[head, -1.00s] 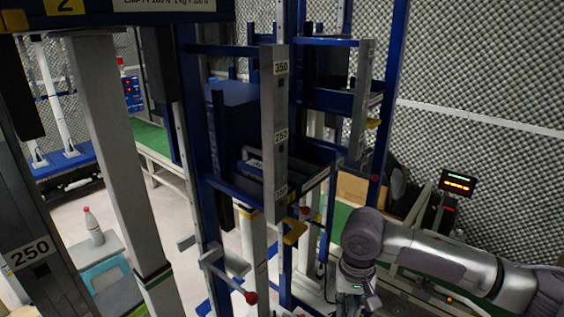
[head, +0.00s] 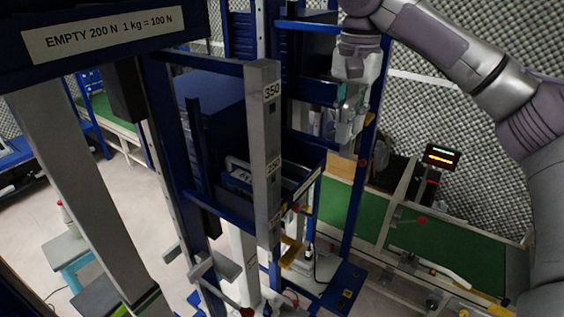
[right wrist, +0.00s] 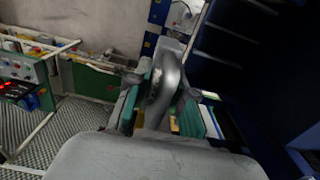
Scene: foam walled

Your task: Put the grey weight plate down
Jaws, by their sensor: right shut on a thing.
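My right gripper (head: 348,112) is at the upper right of the head view, high beside the blue frame with the scale post. In the right wrist view, my right gripper (right wrist: 160,100) is shut on the grey weight plate (right wrist: 167,78). The plate is seen nearly edge-on, upright between the teal finger pads. In the head view I cannot clearly tell the plate from the gripper. My left gripper is not in view.
A grey post marked 350 (head: 266,160) stands left of my right gripper, among blue frame bars. A green belt (head: 450,243) lies at the right, with a lit display (head: 441,156) above it. A sign (head: 100,33) spans the upper left.

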